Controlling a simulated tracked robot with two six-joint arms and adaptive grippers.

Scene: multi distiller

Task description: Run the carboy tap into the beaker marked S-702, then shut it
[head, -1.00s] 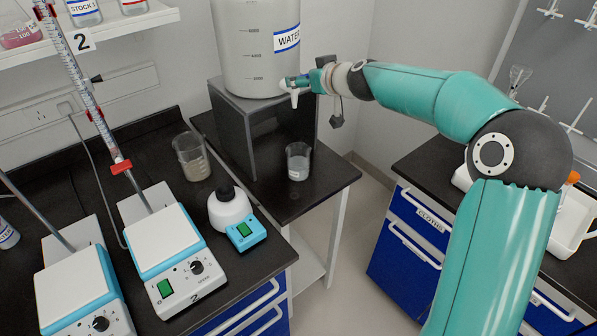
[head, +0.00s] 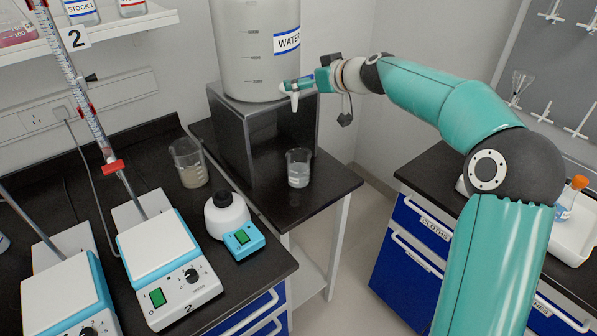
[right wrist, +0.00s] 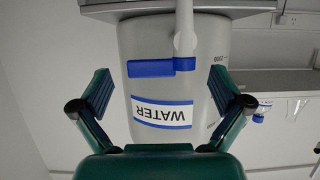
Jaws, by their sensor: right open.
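The carboy (head: 258,50), a white vessel labelled WATER, stands on a dark stand and shows upside down in the right wrist view (right wrist: 205,95). Its tap has a white spout (head: 294,101) and a blue lever (right wrist: 151,68), which lies sideways from the spout. My right gripper (head: 297,84) is at the tap; in the right wrist view its open fingers (right wrist: 164,90) are spread either side of the lever, apart from it. A small beaker (head: 298,168) with a pale label stands on the bench below the spout; its marking is too small to read. My left gripper is out of view.
The dark stand (head: 240,135) backs the small beaker. Hotplates (head: 165,255) and a burette (head: 85,100) are farther left. A gap separates this bench from the blue cabinet (head: 412,245).

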